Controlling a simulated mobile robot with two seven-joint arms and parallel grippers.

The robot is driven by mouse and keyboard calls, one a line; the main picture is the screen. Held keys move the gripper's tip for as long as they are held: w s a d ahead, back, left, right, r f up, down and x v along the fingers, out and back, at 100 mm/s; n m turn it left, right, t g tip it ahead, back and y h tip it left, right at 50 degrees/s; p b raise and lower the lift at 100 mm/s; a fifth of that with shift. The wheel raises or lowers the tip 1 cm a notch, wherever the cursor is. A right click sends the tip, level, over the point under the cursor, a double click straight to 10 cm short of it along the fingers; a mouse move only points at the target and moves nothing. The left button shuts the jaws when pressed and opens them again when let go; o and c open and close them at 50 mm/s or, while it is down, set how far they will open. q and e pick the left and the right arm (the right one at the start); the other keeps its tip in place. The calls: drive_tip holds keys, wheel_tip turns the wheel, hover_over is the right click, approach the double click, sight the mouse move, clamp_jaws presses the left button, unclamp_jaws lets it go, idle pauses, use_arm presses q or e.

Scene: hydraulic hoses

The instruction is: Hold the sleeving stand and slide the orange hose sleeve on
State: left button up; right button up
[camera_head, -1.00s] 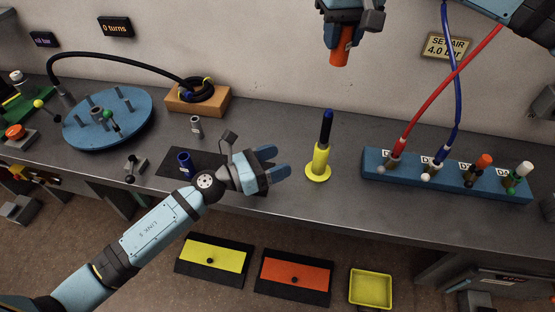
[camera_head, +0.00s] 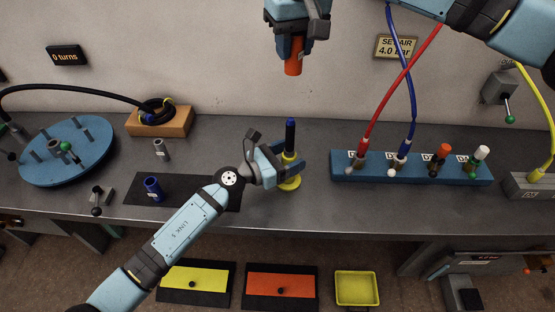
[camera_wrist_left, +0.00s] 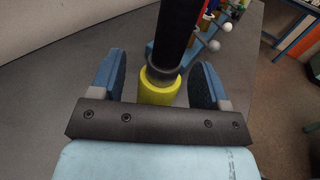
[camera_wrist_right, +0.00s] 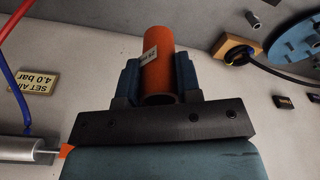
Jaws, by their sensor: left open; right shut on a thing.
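The sleeving stand (camera_head: 290,185) is a yellow base and post with a black rod and blue tip, upright on the bench. My left gripper (camera_head: 290,165) is open around its yellow post. In the left wrist view the yellow post (camera_wrist_left: 158,88) stands between the two spread fingers (camera_wrist_left: 155,82), with a gap on each side. My right gripper (camera_head: 292,52) is shut on the orange hose sleeve (camera_head: 293,68), high above the stand's tip and apart from it. In the right wrist view the sleeve (camera_wrist_right: 158,62) is a hollow tube with a white label between the fingers (camera_wrist_right: 158,75).
A blue block with hose fittings (camera_head: 420,167) stands right of the stand, with red and blue hoses rising from it. A dark blue cup (camera_head: 153,189) sits on a black mat (camera_head: 215,196) to the left. A wooden block with a coiled black hose (camera_head: 160,122) is behind.

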use_arm(q)
drive_tip(key=shift+w+d, duration=0.1)
drive_tip(key=c, duration=1.1)
drive_tip(key=shift+c, duration=0.2)
use_arm(e)
hover_over(290, 119)
wheel_tip(290, 119, down, 6)
drive_tip(key=shift+n, duration=0.4)
drive_tip(key=shift+f, duration=0.2)
drive_tip(key=shift+f, duration=2)
drive_tip(key=shift+f, duration=0.15)
